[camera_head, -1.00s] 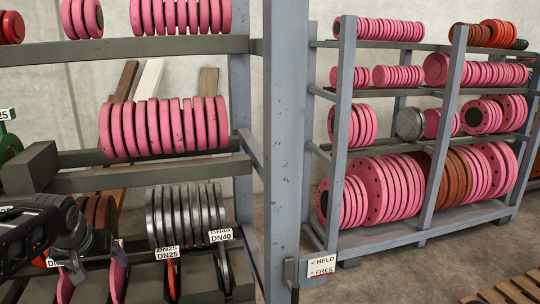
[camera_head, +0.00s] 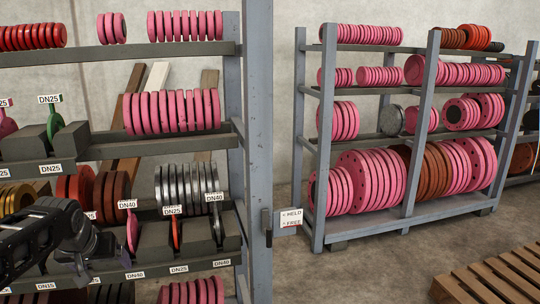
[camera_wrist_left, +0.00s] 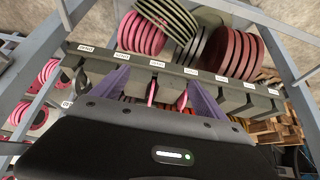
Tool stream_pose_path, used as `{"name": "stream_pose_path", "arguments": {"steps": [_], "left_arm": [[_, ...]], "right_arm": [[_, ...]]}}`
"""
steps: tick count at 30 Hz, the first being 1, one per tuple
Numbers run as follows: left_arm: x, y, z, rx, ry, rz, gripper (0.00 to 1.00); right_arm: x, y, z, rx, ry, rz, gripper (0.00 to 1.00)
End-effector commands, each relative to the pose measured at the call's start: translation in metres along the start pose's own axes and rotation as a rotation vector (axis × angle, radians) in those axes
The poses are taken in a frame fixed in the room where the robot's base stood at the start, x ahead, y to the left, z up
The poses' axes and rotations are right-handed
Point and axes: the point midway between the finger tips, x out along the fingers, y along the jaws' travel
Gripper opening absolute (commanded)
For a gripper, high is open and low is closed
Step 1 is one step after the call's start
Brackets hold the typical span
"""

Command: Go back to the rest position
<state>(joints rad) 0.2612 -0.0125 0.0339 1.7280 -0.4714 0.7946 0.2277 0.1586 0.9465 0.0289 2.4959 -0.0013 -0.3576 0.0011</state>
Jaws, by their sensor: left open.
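My left gripper (camera_head: 100,262) is at the lower left of the head view, in front of the near rack's lower shelf. In the left wrist view its two purple fingers (camera_wrist_left: 160,90) are spread apart, with no object seen gripped between them. Beyond the fingers are the shelf edge with white labels and several pink, grey and dark red flanges. My right gripper is not in view. No flanged spool can be made out clearly.
The near rack's post (camera_head: 258,150) stands right of the arm, with a HELD/FREE sign (camera_head: 291,218). Black slotted blocks (camera_head: 150,240) line the lower shelf. A second rack (camera_head: 325,150) holds more flanges. A wooden pallet (camera_head: 490,277) lies at right. Floor between is clear.

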Motion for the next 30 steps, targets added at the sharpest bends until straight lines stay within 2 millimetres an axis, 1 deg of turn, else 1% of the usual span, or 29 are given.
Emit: {"name": "stream_pose_path", "arguments": {"steps": [1, 8, 11, 14, 17, 19, 20, 23, 24, 26, 27, 29, 30], "left_arm": [[0.008, 0.006, 0.004, 0.008, -0.01, 0.011, 0.83], [0.039, 0.031, 0.022, 0.033, -0.04, 0.056, 0.83], [0.057, 0.046, 0.035, 0.045, -0.06, 0.084, 0.83], [0.079, 0.065, 0.052, 0.06, -0.085, 0.118, 0.83], [0.104, 0.087, 0.076, 0.075, -0.118, 0.159, 0.83], [0.122, 0.105, 0.098, 0.085, -0.143, 0.192, 0.83], [0.131, 0.114, 0.109, 0.088, -0.157, 0.207, 0.83], [0.161, 0.146, 0.158, 0.1, -0.212, 0.265, 0.83], [0.173, 0.161, 0.182, 0.103, -0.237, 0.291, 0.83], [0.189, 0.181, 0.222, 0.104, -0.279, 0.327, 0.83], [0.197, 0.194, 0.25, 0.104, -0.306, 0.349, 0.83], [0.206, 0.211, 0.294, 0.099, -0.35, 0.377, 0.83], [0.21, 0.22, 0.326, 0.095, -0.381, 0.393, 0.83]], "right_arm": [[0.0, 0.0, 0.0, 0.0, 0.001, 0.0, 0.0], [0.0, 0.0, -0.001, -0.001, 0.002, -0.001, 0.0], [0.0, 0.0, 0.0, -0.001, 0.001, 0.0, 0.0], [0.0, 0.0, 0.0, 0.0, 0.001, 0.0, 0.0], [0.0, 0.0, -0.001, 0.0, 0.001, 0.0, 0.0], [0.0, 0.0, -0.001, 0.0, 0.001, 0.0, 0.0], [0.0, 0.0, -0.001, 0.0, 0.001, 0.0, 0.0], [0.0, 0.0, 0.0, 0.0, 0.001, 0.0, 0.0], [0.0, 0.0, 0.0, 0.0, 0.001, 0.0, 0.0], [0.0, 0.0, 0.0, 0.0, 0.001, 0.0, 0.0], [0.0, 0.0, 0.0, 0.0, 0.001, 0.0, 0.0], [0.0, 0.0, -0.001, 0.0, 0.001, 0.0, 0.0], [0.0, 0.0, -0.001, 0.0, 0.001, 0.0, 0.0]]}}
